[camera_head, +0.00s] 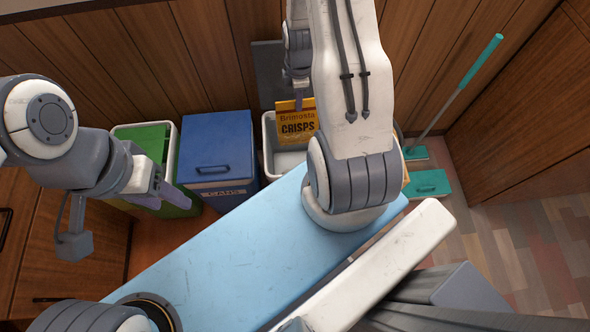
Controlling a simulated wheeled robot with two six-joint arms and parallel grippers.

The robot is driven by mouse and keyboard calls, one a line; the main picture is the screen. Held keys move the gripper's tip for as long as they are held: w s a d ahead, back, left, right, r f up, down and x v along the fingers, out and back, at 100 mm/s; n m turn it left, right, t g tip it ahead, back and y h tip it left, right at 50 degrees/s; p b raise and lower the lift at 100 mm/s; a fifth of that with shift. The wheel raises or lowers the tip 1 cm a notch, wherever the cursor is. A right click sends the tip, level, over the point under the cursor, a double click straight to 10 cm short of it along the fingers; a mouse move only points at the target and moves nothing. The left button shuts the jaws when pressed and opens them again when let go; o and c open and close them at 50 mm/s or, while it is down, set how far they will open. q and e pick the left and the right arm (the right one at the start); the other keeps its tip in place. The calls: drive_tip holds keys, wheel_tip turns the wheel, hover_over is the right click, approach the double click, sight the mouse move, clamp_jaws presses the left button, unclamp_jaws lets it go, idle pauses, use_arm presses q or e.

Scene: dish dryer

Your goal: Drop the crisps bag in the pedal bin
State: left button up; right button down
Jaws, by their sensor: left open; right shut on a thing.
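The crisps bag (297,125) is orange-yellow, with "Brimosta CRISPS" printed on it. It hangs upright from my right gripper (298,100), which is shut on its top edge. The bag is in front of the raised grey lid and over the open pedal bin (268,140), a pale bin with a light interior. My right arm hides the right part of this bin. I cannot tell whether the bag's lower edge is inside the rim. My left gripper (167,196) is open and empty, over the front of the green bin at the left.
A blue bin marked "CANS" (216,150), with its lid shut, stands left of the pedal bin. A green bin (150,140) stands further left. A teal mop (455,95) leans at the right near a teal dustpan-like piece (428,184). Wooden panels close off the back.

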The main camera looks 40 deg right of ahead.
sight(306, 106)
drive_tip(key=f, duration=0.1)
drive_tip(key=d+f+n+b, duration=0.1)
drive_tip(key=s+d+f+n+b, duration=0.1)
drive_tip(key=f, duration=0.1)
drive_tip(key=shift+d, duration=0.1)
wheel_tip(306, 106, down, 6)
drive_tip(key=b, duration=0.5)
drive_tip(key=shift+r+b, duration=0.1)
drive_tip(key=shift+b, duration=0.2)
use_arm(q)
wheel_tip(306, 106, down, 9)
use_arm(e)
drive_tip(key=shift+r, duration=0.1)
drive_tip(key=c, duration=0.9)
unclamp_jaws()
use_arm(q)
drive_tip(key=shift+r, duration=0.1)
use_arm(e)
drive_tip(key=shift+r, duration=0.1)
use_arm(q)
wheel_tip(306, 106, up, 2)
drive_tip(key=p, duration=0.2)
drive_tip(key=shift+r+p, duration=0.15)
drive_tip(key=shift+p, duration=0.15)
use_arm(e)
wheel_tip(306, 106, up, 10)
drive_tip(key=shift+r, duration=0.15)
